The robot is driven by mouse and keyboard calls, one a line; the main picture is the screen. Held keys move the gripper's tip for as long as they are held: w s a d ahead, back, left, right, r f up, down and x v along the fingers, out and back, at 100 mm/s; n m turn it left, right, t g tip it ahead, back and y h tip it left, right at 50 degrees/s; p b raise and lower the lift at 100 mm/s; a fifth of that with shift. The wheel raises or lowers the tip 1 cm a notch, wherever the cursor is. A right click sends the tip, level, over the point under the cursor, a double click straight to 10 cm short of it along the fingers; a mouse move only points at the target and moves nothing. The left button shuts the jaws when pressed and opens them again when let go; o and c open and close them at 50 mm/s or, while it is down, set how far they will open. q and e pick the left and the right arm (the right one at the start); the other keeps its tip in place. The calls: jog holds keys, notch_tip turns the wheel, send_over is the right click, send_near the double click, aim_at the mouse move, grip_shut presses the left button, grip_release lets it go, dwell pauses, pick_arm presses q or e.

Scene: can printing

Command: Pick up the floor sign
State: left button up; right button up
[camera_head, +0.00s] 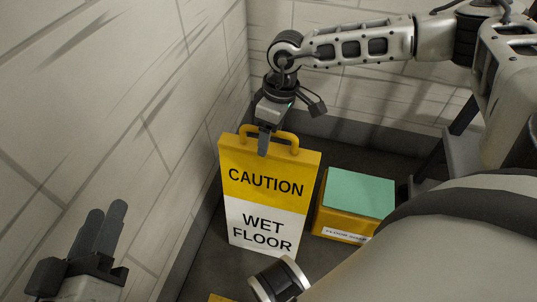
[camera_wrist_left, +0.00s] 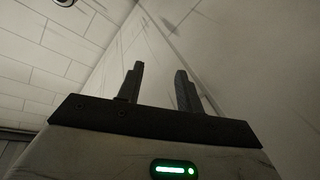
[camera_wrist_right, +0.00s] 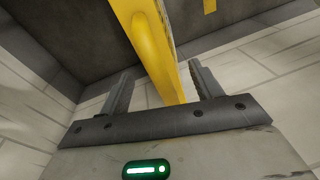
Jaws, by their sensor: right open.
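The floor sign (camera_head: 262,188) stands upright near the left wall, yellow above and white below, reading "CAUTION WET FLOOR", with a yellow loop handle on top. My right gripper (camera_head: 264,145) is over the sign's top edge at the handle, pointing down. In the right wrist view the yellow sign (camera_wrist_right: 155,45) runs between the two spread fingers of the right gripper (camera_wrist_right: 160,88), with gaps showing at both sides. My left gripper (camera_head: 98,232) is at the lower left by the wall, away from the sign. In the left wrist view the left gripper (camera_wrist_left: 158,88) has its fingers apart with nothing between them.
A yellow piece (camera_head: 220,298) shows at the bottom edge. White block walls (camera_head: 110,100) close in the left and back. Dark floor lies between.

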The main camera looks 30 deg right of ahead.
aim_at(270, 147)
notch_tip(270, 147, down, 3)
jog(key=shift+a+b, duration=0.15)
jog(key=shift+b, duration=0.2)
pick_arm(q)
jog(key=r+t, duration=0.1)
jog(key=w+r+m, duration=0.1)
jog(key=shift+w+a+r+t+h, duration=0.2)
jog(key=shift+r+t+h, duration=0.1)
jog(key=shift+t+h, duration=0.1)
pick_arm(e)
jog(key=shift+r, duration=0.1)
grip_shut()
